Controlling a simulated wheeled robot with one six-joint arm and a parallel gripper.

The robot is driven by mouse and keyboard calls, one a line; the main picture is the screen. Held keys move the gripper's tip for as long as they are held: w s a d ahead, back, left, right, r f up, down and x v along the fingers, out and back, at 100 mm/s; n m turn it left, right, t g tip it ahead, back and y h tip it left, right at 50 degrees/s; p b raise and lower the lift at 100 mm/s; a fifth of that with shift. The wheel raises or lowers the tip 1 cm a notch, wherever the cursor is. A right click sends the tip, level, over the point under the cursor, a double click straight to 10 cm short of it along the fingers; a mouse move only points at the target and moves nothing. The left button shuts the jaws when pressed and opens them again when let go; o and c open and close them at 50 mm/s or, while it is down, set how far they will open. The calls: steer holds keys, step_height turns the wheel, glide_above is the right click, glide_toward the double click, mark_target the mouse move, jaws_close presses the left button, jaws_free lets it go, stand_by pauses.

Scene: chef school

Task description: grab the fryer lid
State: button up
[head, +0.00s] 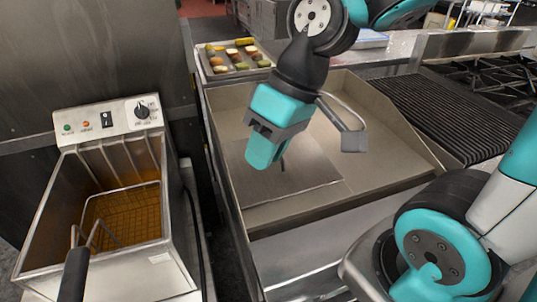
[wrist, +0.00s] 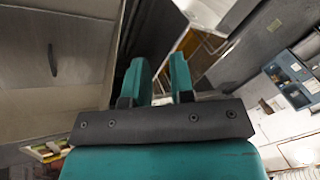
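A flat metal sheet (head: 309,183) with a thin dark handle lies in the wide steel basin in the head view; it looks like the fryer lid. In the wrist view the sheet (wrist: 85,55) is at the left, its handle upright in the picture. My gripper (head: 262,160) hangs over the sheet, just left of the handle in the head view, apart from it as far as I can tell. In the wrist view my gripper (wrist: 158,72) has its two teal fingers apart with nothing between them. The fryer (head: 105,205) stands uncovered at the left.
A wire basket (head: 125,212) sits in the fryer, its dark handle sticking out toward the front. A tray of food (head: 212,75) lies behind the basin (head: 390,150). A dark ribbed grill (head: 435,112) is at the right. A narrow gap separates fryer and basin.

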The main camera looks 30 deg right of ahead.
steer(key=w+d+f+m+t+p, duration=0.15)
steer(key=w+d+f+m, duration=0.35)
steer(key=d, duration=0.6)
steer(key=w+d+f+m+t+p, duration=0.1)
steer(key=w+d+f+m+t, duration=0.2)
steer(key=w+d, duration=0.6)
steer(key=shift+m, duration=0.3)
steer(key=w+f, duration=0.1)
steer(key=f, duration=0.1)
steer(key=a+f+p, duration=0.1)
steer(key=f, duration=0.2)
steer(key=w+a+f, duration=0.1)
steer(key=f, duration=0.2)
steer(key=shift+w+p, duration=0.3)
steer(key=shift+p+x, duration=1)
steer(key=shift+x, duration=2.05)
steer(key=shift+s, duration=0.1)
jaws_close()
